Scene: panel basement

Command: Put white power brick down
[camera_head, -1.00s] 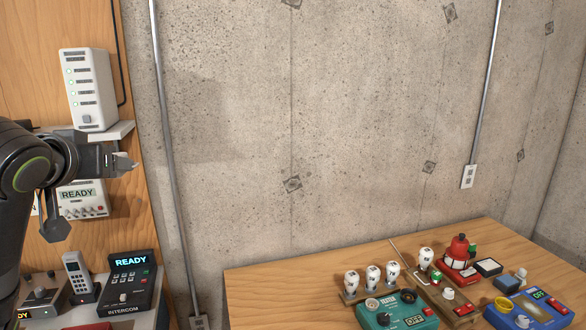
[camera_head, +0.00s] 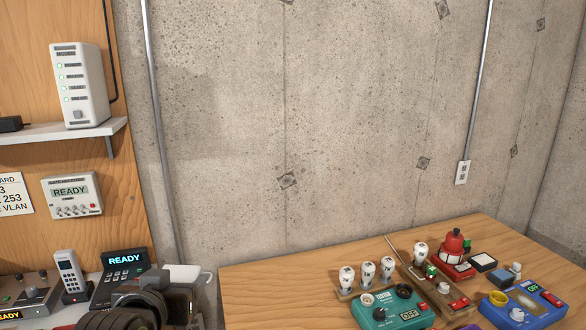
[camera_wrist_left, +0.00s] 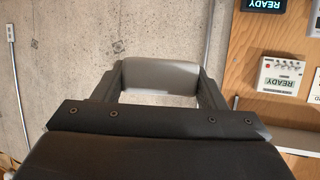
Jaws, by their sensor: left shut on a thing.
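The white power brick (camera_wrist_left: 160,77) is a pale, rounded block held between the two dark fingers of my left gripper (camera_wrist_left: 157,88) in the left wrist view. In the head view my left gripper (camera_head: 184,285) is low, at the bottom left, shut on the brick. A pale top of the brick (camera_head: 182,272) shows there, partly hidden by the gripper. It appears in the picture between the intercom and the wooden table. I cannot tell whether the brick touches any surface. My right gripper is not in view.
The intercom (camera_head: 124,264), a handset (camera_head: 70,274) and a panel box (camera_head: 32,297) crowd the lower left. A white router (camera_head: 80,85) stands on a wall shelf (camera_head: 60,133). The wooden table (camera_head: 250,290) holds several devices at right; its near left part is bare.

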